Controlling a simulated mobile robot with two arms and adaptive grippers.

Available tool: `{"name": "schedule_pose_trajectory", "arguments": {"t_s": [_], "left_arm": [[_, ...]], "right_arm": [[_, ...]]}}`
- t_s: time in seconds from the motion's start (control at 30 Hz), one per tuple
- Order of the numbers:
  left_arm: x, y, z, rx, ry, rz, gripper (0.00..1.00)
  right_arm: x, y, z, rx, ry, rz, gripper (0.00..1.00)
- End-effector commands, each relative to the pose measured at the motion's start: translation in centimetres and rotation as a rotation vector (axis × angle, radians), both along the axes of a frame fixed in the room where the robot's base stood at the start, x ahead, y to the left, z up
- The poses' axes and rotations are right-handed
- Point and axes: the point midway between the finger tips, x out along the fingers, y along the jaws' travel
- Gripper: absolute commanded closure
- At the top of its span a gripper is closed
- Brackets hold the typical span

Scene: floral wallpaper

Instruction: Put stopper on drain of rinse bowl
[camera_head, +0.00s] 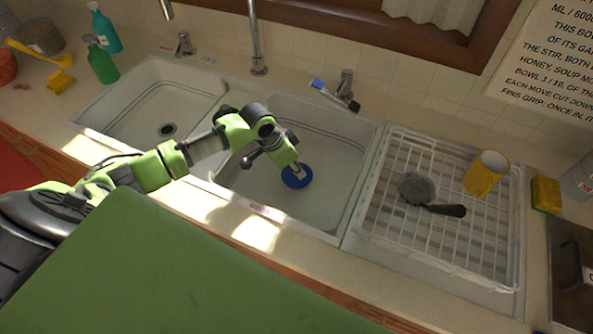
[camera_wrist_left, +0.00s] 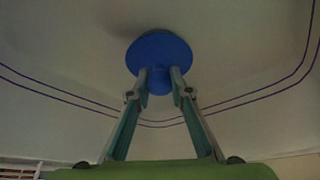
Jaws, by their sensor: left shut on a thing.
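A round blue stopper (camera_head: 297,177) is low inside the middle sink bowl (camera_head: 335,150). My left gripper (camera_head: 296,168) reaches down into that bowl and is shut on the stopper's knob. The left wrist view shows the blue disc (camera_wrist_left: 158,52) beyond the fingertips and its knob between the two fingers (camera_wrist_left: 159,84). I cannot tell whether the disc touches the bowl floor. No drain shows in this bowl. The left bowl (camera_head: 150,108) has an open dark drain (camera_head: 167,129). My right gripper is not in view.
A white dish rack (camera_head: 400,235) to the right holds a yellow cup (camera_head: 486,174) and a small pan (camera_head: 418,188). Faucets (camera_head: 256,40) stand behind the bowls. A brush (camera_head: 330,93) lies at the back edge. Green (camera_head: 102,64) and teal bottles (camera_head: 106,32) stand at the left.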

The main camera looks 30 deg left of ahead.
Motion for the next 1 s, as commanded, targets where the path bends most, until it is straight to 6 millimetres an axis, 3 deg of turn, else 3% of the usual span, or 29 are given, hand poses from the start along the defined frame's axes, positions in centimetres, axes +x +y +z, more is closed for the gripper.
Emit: {"name": "schedule_pose_trajectory", "arguments": {"t_s": [0.17, 0.53, 0.57, 0.6, 1.0], "left_arm": [[0.0, 0.0, -2.1, -0.001, 0.002, 0.001, 1.0], [0.0, 0.0, -2.6, 0.0, 0.0, 0.0, 1.0], [0.0, 0.0, -2.5, 0.001, 0.001, 0.0, 0.73], [0.0, 0.0, -2.5, 0.001, 0.001, 0.0, 0.64], [0.0, 0.0, -2.1, 0.0, 0.0, 0.0, 0.64]], "right_arm": [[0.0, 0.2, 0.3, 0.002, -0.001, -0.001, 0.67], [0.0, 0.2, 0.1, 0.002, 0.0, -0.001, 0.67], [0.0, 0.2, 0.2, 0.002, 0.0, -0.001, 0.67], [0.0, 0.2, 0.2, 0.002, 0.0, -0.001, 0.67], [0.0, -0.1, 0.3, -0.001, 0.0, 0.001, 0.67]]}}
